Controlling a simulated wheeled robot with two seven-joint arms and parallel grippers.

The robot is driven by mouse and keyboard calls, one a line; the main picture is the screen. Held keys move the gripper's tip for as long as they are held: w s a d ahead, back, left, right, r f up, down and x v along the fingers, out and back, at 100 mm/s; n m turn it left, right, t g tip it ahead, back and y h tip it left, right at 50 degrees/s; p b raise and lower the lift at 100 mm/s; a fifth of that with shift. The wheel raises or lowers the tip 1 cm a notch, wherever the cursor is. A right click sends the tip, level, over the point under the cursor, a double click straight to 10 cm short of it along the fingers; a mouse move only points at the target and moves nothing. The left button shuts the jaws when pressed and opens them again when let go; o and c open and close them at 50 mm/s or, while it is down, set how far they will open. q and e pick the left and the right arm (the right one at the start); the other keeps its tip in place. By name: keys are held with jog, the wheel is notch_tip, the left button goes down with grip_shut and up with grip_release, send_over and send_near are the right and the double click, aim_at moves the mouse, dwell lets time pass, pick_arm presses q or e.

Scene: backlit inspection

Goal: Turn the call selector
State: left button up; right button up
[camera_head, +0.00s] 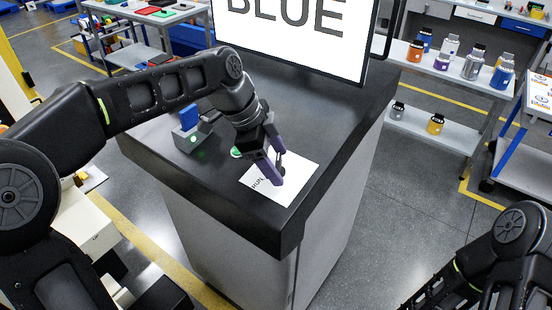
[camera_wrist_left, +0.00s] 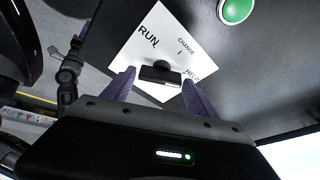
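The call selector (camera_wrist_left: 160,76) is a dark knob on a white card (camera_wrist_left: 150,30) printed RUN, CHANGE and HELP. In the head view the card (camera_head: 300,172) lies on the dark counter top, and the gripper hides most of the knob. My left gripper (camera_head: 278,164) reaches down over the card. In the left wrist view its two purple fingers (camera_wrist_left: 159,80) stand apart on either side of the knob, with a small gap showing. Which label the knob points to I cannot tell. My right arm shows at the lower right; its gripper is out of view.
A screen (camera_head: 290,30) reading BLUE stands at the back of the counter (camera_head: 330,120). A green button (camera_wrist_left: 236,10) is beside the card. A small grey box with a blue block (camera_head: 189,117) stands left of my gripper. Shelves with bottles are at the right.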

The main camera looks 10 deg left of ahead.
pick_arm(q)
jog(key=c, duration=1)
